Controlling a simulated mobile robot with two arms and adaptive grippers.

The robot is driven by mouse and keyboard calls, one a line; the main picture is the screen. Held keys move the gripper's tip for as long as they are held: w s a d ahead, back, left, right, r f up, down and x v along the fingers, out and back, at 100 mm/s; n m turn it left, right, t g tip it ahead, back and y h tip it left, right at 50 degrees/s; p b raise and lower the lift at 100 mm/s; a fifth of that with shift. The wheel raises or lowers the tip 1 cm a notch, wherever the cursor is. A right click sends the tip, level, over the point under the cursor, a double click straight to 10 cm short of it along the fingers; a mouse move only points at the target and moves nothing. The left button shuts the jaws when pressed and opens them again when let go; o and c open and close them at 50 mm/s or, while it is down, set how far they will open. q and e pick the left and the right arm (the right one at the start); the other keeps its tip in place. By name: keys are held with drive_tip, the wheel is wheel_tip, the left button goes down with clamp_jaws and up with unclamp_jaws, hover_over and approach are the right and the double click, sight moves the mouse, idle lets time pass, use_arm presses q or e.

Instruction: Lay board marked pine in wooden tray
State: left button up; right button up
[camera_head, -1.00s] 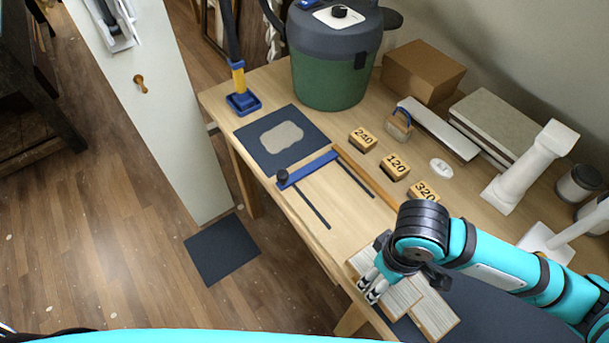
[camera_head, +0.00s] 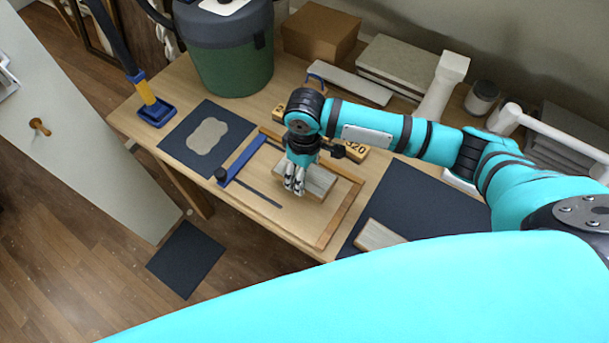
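My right gripper (camera_head: 294,188) is over the wooden tray (camera_head: 341,213), with its fingers closed on a pale grey-brown board (camera_head: 319,181). The board is within the tray's outline; I cannot tell whether it touches the tray floor. The fingers hide part of the board, and no marking on it is readable. A second pale board (camera_head: 378,236) lies on the dark mat to the right of the tray, partly hidden by my own turquoise body. My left gripper is not in view.
A blue bar clamp (camera_head: 241,160) lies along the tray's left side. Numbered wooden blocks (camera_head: 354,147) stand behind the tray, partly hidden by my arm. A green bucket-like machine (camera_head: 232,58) stands at the back. The dark mat (camera_head: 402,197) has bare room.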

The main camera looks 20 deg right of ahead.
wheel_tip(320, 180, down, 3)
drive_tip(key=shift+d+p, duration=0.1)
drive_tip(key=shift+p, duration=0.4)
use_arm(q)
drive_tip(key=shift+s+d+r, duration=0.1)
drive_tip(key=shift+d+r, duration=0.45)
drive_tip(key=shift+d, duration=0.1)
use_arm(e)
drive_tip(key=shift+f, duration=0.4)
drive_tip(key=o, duration=1.2)
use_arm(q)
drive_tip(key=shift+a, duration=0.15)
use_arm(e)
drive_tip(key=shift+o, duration=0.2)
drive_tip(key=shift+r, duration=0.15)
drive_tip(key=shift+r, duration=0.4)
use_arm(q)
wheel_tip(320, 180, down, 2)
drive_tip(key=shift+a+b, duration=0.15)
drive_tip(key=shift+b, duration=0.9)
use_arm(e)
wheel_tip(320, 180, up, 11)
drive_tip(key=shift+r, duration=0.15)
